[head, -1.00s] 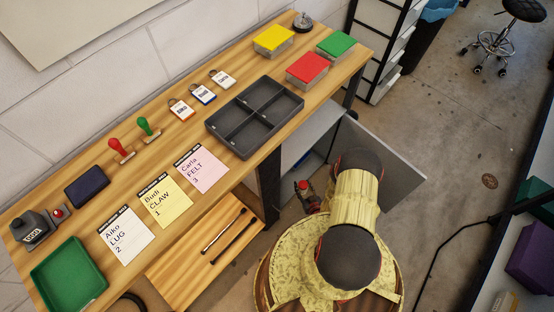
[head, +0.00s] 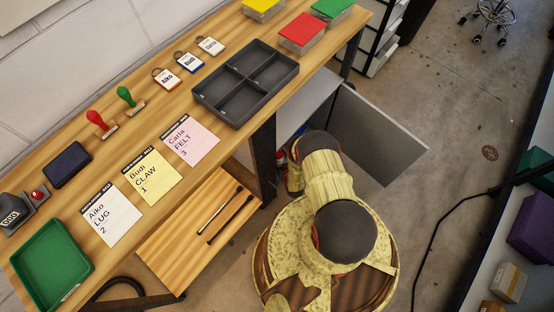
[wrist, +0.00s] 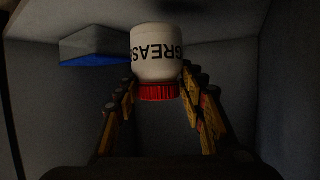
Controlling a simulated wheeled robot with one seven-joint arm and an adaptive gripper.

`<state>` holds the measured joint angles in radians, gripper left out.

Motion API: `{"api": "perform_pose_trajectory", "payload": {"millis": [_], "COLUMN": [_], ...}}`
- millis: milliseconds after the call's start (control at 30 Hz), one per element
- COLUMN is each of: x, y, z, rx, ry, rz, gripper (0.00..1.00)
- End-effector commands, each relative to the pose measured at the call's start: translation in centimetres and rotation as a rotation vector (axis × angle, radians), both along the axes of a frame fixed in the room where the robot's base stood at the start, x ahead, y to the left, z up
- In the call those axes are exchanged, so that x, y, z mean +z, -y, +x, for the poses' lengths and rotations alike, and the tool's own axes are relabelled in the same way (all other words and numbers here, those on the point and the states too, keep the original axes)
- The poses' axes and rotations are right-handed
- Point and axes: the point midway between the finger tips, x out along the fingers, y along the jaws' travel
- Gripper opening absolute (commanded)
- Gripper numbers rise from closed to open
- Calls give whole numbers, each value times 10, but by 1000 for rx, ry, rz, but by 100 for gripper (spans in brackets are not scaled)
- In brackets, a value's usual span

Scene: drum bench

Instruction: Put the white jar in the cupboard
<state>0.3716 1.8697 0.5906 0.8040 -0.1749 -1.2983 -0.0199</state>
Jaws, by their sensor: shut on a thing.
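The white jar (wrist: 156,66) has a red lid and dark "GREASE" lettering. In the wrist view it appears lid down with its lettering upside down. My gripper (wrist: 158,88) is shut on it near the lid, one finger on each side. Grey walls surround them inside the cupboard (head: 305,108) under the bench. The cupboard's door (head: 378,138) stands open to the right in the head view. My arm hides the jar and most of the gripper there. I cannot tell whether the jar touches the cupboard floor.
A box with a blue part (wrist: 95,46) is inside the cupboard, left of the jar in the wrist view. The bench leg (head: 263,158) stands close left of my arm. A low wooden shelf (head: 190,230) holds two dark rods. Open floor (head: 440,110) lies to the right.

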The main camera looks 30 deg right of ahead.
Motion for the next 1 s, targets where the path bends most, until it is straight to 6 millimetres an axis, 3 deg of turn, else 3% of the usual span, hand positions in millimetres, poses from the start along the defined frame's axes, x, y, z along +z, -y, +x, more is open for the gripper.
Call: {"api": "perform_pose_trajectory", "payload": {"millis": [167,333,700,733,1000], "x": [-13,-39,-41,-41,-41], "y": [-5,-4,-4,-4,-4], "z": [10,8,8,8,8], "rx": [4,0,0,1,1], "ry": [3,2,1,1,0], "rz": [-1,-1,0,0,0], "gripper": [9,9,9,41,56]}}
